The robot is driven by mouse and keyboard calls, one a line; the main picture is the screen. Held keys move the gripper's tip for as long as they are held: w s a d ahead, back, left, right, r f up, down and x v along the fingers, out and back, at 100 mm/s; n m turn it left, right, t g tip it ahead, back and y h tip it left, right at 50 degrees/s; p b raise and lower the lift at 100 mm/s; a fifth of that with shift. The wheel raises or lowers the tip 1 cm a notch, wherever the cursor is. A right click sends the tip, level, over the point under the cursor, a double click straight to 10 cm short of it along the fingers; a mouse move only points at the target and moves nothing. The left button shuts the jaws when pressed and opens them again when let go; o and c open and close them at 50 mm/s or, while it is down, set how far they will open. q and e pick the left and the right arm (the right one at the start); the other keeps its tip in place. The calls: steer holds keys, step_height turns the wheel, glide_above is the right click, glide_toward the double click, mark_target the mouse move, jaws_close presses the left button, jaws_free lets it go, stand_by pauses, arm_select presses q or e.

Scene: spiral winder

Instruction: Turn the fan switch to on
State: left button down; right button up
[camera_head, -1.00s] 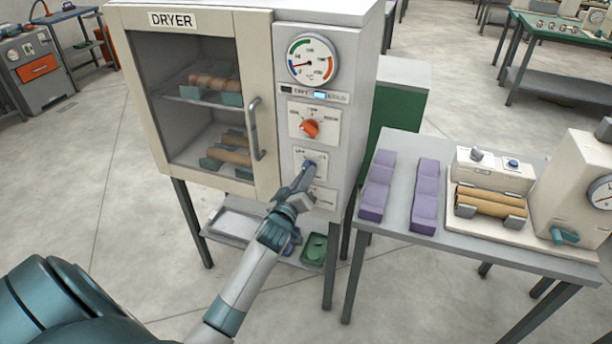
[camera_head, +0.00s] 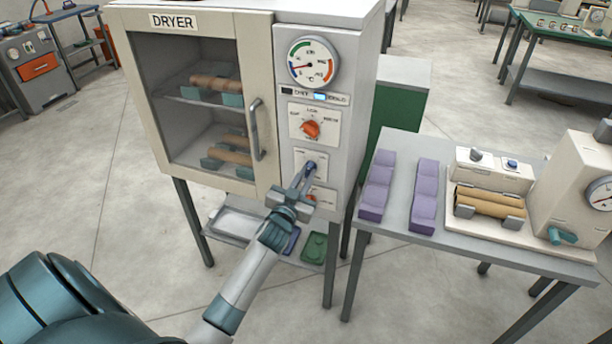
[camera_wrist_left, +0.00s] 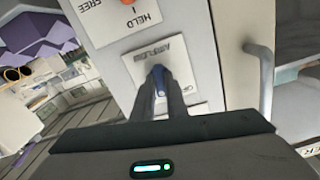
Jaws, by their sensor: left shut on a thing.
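The dryer (camera_head: 290,15) has a control panel on its right front. A small blue switch (camera_head: 310,165) sits on a white plate below the orange dial; I take it as the fan switch. My left gripper (camera_head: 306,174) is at this switch with its fingers closed around it. In the left wrist view the blue switch (camera_wrist_left: 158,82) shows between the two dark fingertips, which hide much of it. Its plate (camera_wrist_left: 185,66) carries lettering seen upside down, too small to read surely. My right gripper is not in view.
An orange dial (camera_head: 311,129) and a round gauge (camera_head: 313,62) are above the switch, a red knob (camera_head: 311,197) below. The door handle (camera_head: 256,130) stands out to the left. A side table (camera_head: 395,238) with purple blocks (camera_head: 424,195) stands right.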

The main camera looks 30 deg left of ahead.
arm_select(q)
steer(key=m, duration=0.5)
steer(key=shift+m, duration=0.4)
steer(key=c, duration=1.8)
jaws_free()
steer(key=shift+o, duration=0.2)
steer(key=shift+v, duration=0.9)
steer(key=b+v, duration=0.4)
steer(key=v, duration=1.1)
steer(key=shift+s, duration=0.3)
